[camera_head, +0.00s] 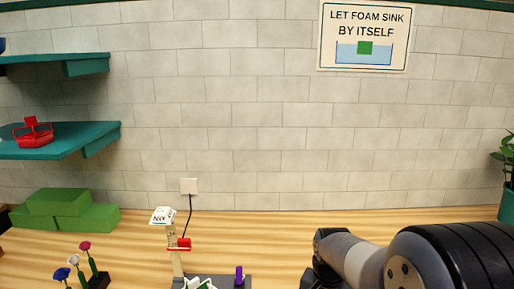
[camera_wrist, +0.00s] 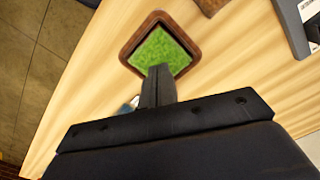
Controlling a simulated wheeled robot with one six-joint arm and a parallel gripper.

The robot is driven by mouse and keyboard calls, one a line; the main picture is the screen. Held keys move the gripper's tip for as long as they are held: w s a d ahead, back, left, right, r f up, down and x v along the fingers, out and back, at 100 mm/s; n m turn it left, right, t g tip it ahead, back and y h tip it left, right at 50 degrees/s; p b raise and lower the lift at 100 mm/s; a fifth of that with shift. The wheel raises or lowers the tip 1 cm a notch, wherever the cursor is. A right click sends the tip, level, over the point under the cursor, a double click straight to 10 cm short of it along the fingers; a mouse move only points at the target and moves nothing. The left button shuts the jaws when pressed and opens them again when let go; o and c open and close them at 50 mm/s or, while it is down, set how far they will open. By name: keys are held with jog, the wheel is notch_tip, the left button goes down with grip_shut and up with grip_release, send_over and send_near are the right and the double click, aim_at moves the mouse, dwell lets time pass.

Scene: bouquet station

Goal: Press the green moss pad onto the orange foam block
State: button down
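The green moss pad (camera_wrist: 163,47) lies inside a square, dark-wood-rimmed tray (camera_wrist: 128,45) on the table in the wrist view. My gripper (camera_wrist: 158,72) is in front of the tray's near corner, its two dark fingers close together with no gap that I can see. The fingertips overlap the pad's near corner in the picture; I cannot tell whether they touch it. Nothing shows between the fingers. I do not see the orange foam block in either view. In the head view my arm fills the lower right and my fingertips are out of sight.
Stacked green blocks (camera_head: 61,209) stand at the table's left, near several flowers in a dark holder (camera_head: 98,281). A dark-based stand (camera_head: 177,262) is at the front centre. A brown object (camera_wrist: 211,6) and a grey device (camera_wrist: 293,25) lie beyond the tray. Table edge is left.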

jog(key=shift+f, duration=0.25)
jog(key=shift+f+b, duration=0.5)
jog(key=shift+b, duration=0.05)
jog(key=shift+s+f, duration=0.1)
jog(key=shift+f, duration=0.15)
dwell(1.6)
jog(key=shift+r, duration=0.1)
jog(key=shift+r+p, duration=2.85)
jog(key=shift+r, duration=0.7)
